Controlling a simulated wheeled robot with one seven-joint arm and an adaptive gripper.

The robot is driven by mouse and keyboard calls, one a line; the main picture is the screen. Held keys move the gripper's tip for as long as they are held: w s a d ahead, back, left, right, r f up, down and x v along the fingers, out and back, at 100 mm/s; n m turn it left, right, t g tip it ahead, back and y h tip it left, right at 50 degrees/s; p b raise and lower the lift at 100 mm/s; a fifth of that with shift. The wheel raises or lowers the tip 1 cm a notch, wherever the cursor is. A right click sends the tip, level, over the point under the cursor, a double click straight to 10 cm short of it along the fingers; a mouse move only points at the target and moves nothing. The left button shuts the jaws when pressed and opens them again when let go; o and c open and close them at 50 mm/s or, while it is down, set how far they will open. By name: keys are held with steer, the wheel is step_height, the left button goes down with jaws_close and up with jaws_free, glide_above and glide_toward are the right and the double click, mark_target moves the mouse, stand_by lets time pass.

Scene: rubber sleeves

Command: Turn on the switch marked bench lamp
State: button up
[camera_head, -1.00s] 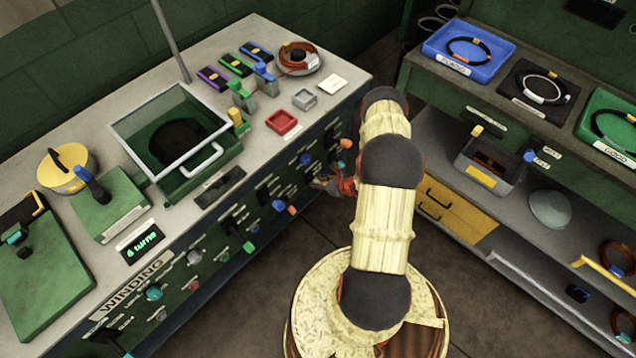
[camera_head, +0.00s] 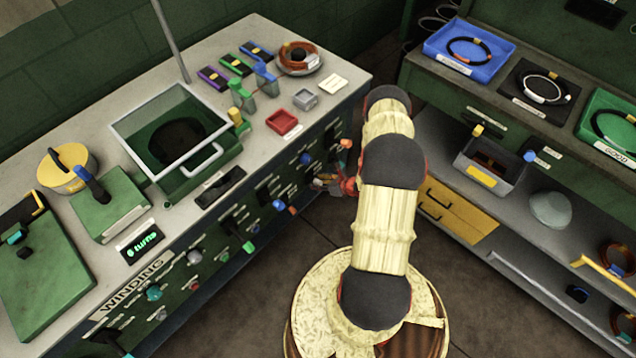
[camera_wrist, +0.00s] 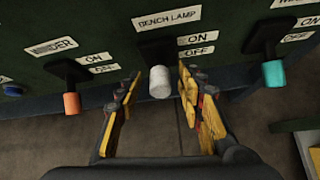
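The bench lamp switch (camera_wrist: 160,82) is a black lever with a pale grey tip, in the middle of the wrist view. Its label (camera_wrist: 168,18) reads BENCH LAMP, with ON above OFF to the right of the lever. The lever points downward, past the OFF mark. My gripper (camera_wrist: 159,88) is open, with one yellow-and-black finger on each side of the grey tip. I see gaps on both sides and cannot tell the exact depth. In the head view my gripper (camera_head: 328,183) is at the panel front, partly hidden by my arm.
An orange-tipped switch (camera_wrist: 71,102) stands to the left and a teal-tipped switch (camera_wrist: 273,73) to the right, each with ON and OFF labels. The bench (camera_head: 330,60) carries trays and tools. A shelf unit (camera_head: 430,80) stands to the right, with open floor between.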

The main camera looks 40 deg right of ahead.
steer(key=v, duration=1.1)
steer(key=shift+r, duration=0.1)
stand_by(0.5)
